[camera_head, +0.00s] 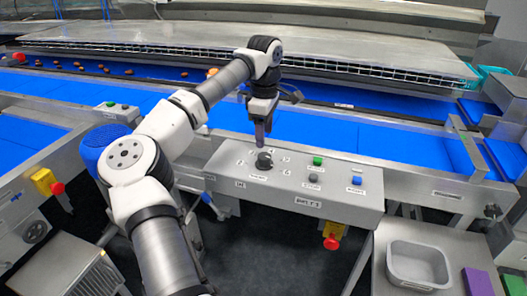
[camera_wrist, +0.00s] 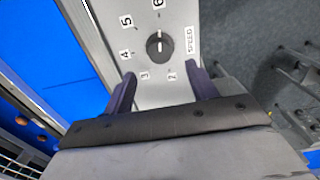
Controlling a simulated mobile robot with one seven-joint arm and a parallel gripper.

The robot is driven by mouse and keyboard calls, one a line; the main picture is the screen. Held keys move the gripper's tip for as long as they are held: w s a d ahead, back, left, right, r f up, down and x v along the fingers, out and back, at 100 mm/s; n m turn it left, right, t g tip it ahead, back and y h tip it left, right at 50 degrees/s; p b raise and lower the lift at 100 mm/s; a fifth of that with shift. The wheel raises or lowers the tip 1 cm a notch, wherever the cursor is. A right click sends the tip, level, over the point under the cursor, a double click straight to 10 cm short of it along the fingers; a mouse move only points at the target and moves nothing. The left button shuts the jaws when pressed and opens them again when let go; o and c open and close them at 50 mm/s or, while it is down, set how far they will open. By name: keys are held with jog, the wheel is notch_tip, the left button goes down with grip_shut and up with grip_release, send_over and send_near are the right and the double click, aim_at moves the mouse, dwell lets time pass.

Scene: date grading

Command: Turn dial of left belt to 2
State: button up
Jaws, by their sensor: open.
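A black dial (camera_head: 264,160) stands on the sloped top of a grey control box (camera_head: 225,168) in front of a blue belt (camera_head: 330,132). The wrist view shows the dial (camera_wrist: 160,46) with a white line running up and down the picture, its upper end toward the 6. Labels 2, 3, 4, 5 and 6 ring it, with a SPEED plate at the right. The 2 (camera_wrist: 171,77) and 3 lie on the gripper's side. My gripper (camera_wrist: 160,80) is open and empty, its dark fingers short of the dial in that picture. In the head view my gripper (camera_head: 263,138) points down just above the dial.
Green (camera_head: 318,161), grey (camera_head: 313,178) and blue (camera_head: 356,181) buttons sit right of the dial. A red stop button (camera_head: 332,243) hangs below the box. A grey tub (camera_head: 392,262) stands at lower right. Another small panel (camera_head: 112,106) is at left.

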aim_at(264, 156)
notch_tip(264, 156, down, 8)
jog(key=shift+r+p, duration=0.2)
jog(key=shift+p, duration=0.5)
jog(key=shift+c, duration=0.4)
jog(key=c, duration=0.9)
